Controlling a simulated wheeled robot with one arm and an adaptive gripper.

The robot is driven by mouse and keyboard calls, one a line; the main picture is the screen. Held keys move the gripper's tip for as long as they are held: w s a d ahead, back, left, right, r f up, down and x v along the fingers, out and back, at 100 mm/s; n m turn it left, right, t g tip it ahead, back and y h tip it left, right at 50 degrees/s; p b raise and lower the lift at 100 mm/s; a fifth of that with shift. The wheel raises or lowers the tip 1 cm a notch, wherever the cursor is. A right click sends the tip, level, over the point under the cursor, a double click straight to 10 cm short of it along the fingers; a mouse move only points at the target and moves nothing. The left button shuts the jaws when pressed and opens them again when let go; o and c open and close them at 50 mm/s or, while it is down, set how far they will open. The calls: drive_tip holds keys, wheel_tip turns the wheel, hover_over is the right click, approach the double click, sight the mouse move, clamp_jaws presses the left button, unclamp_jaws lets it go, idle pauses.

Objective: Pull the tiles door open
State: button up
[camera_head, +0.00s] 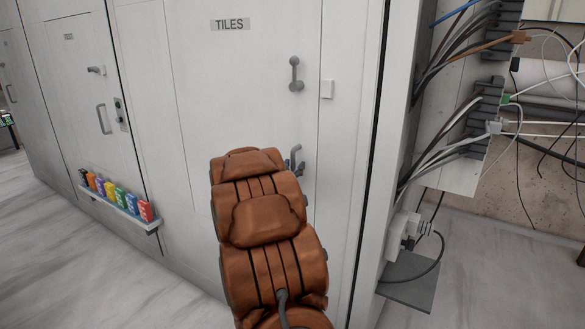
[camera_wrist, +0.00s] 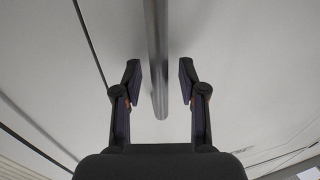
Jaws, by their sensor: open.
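The white door (camera_head: 233,90) marked TILES (camera_head: 230,24) stands shut in the head view. It carries a grey lever latch (camera_head: 295,74) and, lower down, a grey pull handle (camera_head: 298,149). My gripper (camera_head: 294,166) is at the pull handle, partly hidden behind my brown arm. In the wrist view the handle bar (camera_wrist: 157,35) runs from the top down between the two fingers of my gripper (camera_wrist: 158,72). The fingers are open, with a gap on each side of the bar.
A second door (camera_head: 75,60) with its own handle is at the left. A low shelf (camera_head: 118,212) holds several coloured boxes. Cables and an open electrical cabinet (camera_head: 455,130) are at the right. Grey floor (camera_head: 95,270) lies free at the lower left.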

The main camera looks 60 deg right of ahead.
clamp_jaws()
idle(0.6)
